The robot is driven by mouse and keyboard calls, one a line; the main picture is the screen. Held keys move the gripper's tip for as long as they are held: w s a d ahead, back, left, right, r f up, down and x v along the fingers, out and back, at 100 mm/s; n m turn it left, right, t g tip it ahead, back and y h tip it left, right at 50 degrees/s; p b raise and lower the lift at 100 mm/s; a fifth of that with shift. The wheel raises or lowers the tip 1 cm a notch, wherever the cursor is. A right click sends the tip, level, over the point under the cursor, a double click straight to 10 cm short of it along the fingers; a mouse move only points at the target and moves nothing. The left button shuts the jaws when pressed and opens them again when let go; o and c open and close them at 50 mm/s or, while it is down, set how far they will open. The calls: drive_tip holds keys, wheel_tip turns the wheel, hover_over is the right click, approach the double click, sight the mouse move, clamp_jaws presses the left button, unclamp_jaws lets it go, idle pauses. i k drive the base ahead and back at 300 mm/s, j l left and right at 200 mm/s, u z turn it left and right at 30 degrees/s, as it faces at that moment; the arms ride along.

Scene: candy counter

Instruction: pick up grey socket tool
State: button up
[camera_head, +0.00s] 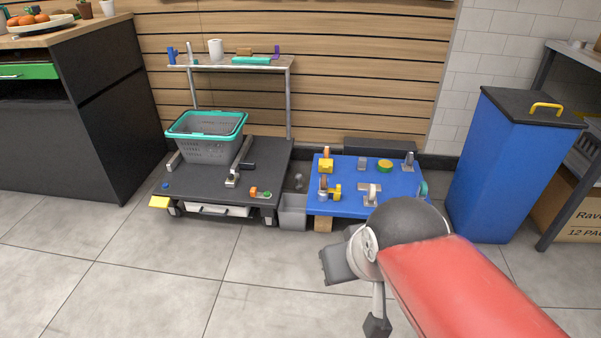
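My gripper (357,297) is in the lower middle, over the bare floor in front of the blue platform (345,208). Its two dark fingers are spread apart, with nothing between them. Several small grey items lie on the blue platform, beyond my gripper: a grey piece at the back (362,163), an upright dark grey piece at the back right (408,161) and a light grey piece near the front (370,194). Another grey piece (232,178) is on the dark cart (207,196) to the left. They are too small to tell which is the socket tool.
A grey basket with a teal rim (207,148) stands on the cart. A grey bin (292,214) fills the gap between cart and platform. A tall blue bin (500,165) stands right, a dark counter (90,120) left. The tiled floor (150,285) in front is clear.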

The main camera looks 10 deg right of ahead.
sight(299, 177)
drive_tip(key=i+z, duration=0.15)
drive_tip(key=z, duration=0.3)
drive_tip(key=i+z, duration=0.1)
drive_tip(key=z, duration=0.4)
drive_tip(key=i+j+z, duration=0.35)
drive_tip(key=i+j, duration=0.25)
drive_tip(key=i+j+z, duration=0.3)
drive_tip(key=i+j, duration=0.25)
drive_tip(key=j, duration=0.2)
drive_tip(key=i+j, duration=0.35)
drive_tip(key=j, duration=0.15)
